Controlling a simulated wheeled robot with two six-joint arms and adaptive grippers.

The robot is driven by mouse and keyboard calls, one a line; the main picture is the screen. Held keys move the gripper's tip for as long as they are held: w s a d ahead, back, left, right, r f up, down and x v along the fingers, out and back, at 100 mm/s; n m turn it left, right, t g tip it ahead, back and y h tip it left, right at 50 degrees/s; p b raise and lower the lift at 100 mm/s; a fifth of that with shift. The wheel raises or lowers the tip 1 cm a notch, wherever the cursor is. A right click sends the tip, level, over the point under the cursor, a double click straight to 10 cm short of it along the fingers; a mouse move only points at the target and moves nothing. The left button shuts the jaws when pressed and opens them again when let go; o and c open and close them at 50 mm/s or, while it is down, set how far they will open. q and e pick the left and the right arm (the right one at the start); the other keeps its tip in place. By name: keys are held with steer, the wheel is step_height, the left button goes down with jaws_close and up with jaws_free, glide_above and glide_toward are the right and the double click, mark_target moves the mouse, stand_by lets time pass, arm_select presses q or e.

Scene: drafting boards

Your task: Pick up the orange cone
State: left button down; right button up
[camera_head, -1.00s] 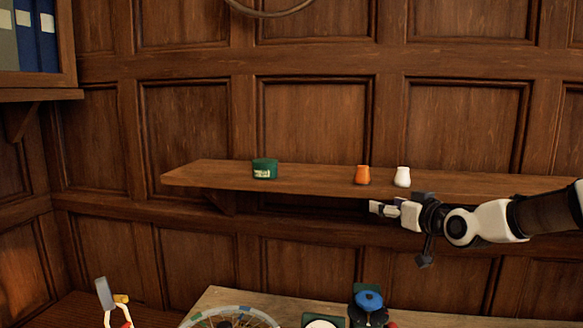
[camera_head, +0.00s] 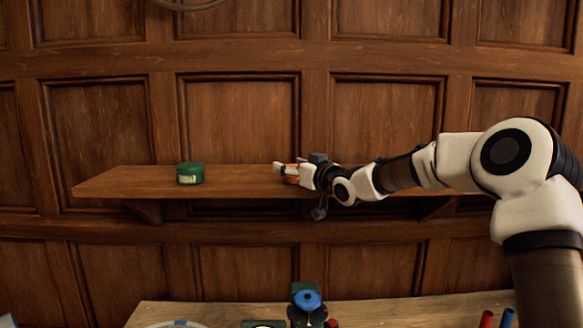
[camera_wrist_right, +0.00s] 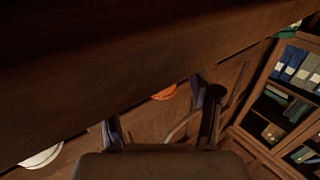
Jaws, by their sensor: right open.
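The orange cone (camera_head: 291,180) stands on the wall shelf and is mostly hidden behind my right gripper (camera_head: 283,171) in the head view. In the right wrist view, part of the orange cone (camera_wrist_right: 164,92) shows past the dark shelf edge, between the two fingers. The right gripper (camera_wrist_right: 162,115) is open, with its fingers apart on either side of the cone in that view. I cannot tell whether a finger touches it. My left gripper is not in view.
The wooden shelf (camera_head: 130,182) carries a green tin (camera_head: 190,173) at left, with bare shelf between tin and gripper. A white object (camera_wrist_right: 42,157) shows in the wrist view. Below, a bench (camera_head: 400,312) holds a blue-topped item (camera_head: 306,300).

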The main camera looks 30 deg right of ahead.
steer(key=shift+f, duration=0.1)
steer(key=shift+s, duration=0.1)
steer(key=shift+c, duration=0.3)
steer(key=shift+s+r, duration=0.2)
steer(key=shift+s, duration=0.05)
jaws_close()
steer(key=shift+w, duration=0.15)
steer(key=shift+a, duration=0.1)
